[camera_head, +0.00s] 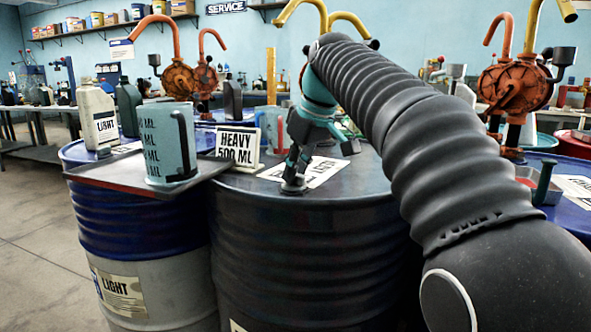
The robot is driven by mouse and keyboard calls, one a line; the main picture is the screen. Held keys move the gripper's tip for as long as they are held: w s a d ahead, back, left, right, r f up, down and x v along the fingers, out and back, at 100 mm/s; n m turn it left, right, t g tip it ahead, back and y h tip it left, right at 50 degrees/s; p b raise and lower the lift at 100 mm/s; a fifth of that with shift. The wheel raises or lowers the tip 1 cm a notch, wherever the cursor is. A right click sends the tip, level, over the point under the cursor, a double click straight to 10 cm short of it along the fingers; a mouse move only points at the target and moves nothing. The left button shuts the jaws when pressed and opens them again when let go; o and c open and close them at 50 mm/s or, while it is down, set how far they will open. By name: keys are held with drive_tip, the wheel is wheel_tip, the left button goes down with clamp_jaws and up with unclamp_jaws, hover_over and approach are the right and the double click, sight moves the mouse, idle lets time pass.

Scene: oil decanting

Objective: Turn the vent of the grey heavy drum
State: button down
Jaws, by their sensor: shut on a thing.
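The grey heavy drum (300,245) stands in the middle foreground, with a "HEAVY 500 ML" sign (238,146) on its top. My gripper (294,172) points down at the front part of the drum's lid. It is shut on the small dark vent (293,187), whose base shows just below the fingertips. The fingers hide most of the vent, so I cannot tell how far it is turned. A white label (322,172) lies on the lid behind the gripper.
A clear measuring jug (165,145) stands on a tray (120,172) at left, over the blue-and-white light drum (150,265). A light bottle (96,118) stands behind it. Orange hand pumps (178,78) rise behind; another pump (505,88) stands at right.

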drive_tip(key=shift+r+m, duration=0.1)
drive_tip(key=shift+m, duration=0.2)
drive_tip(key=shift+s+a+m+h+p, duration=0.1)
drive_tip(key=shift+m+h+p, duration=0.3)
drive_tip(key=shift+m+p, duration=0.45)
drive_tip(key=m+t+h+p, duration=0.1)
drive_tip(key=m+p, duration=0.1)
drive_tip(key=m, duration=0.2)
drive_tip(key=shift+r, duration=0.1)
drive_tip(key=m+h, duration=0.1)
drive_tip(key=m, duration=0.2)
drive_tip(key=shift+a+h, duration=0.1)
drive_tip(key=shift+h, duration=0.2)
drive_tip(key=shift+m+h, duration=0.4)
drive_tip(key=shift+m, duration=0.75)
drive_tip(key=c, duration=1.1)
unclamp_jaws()
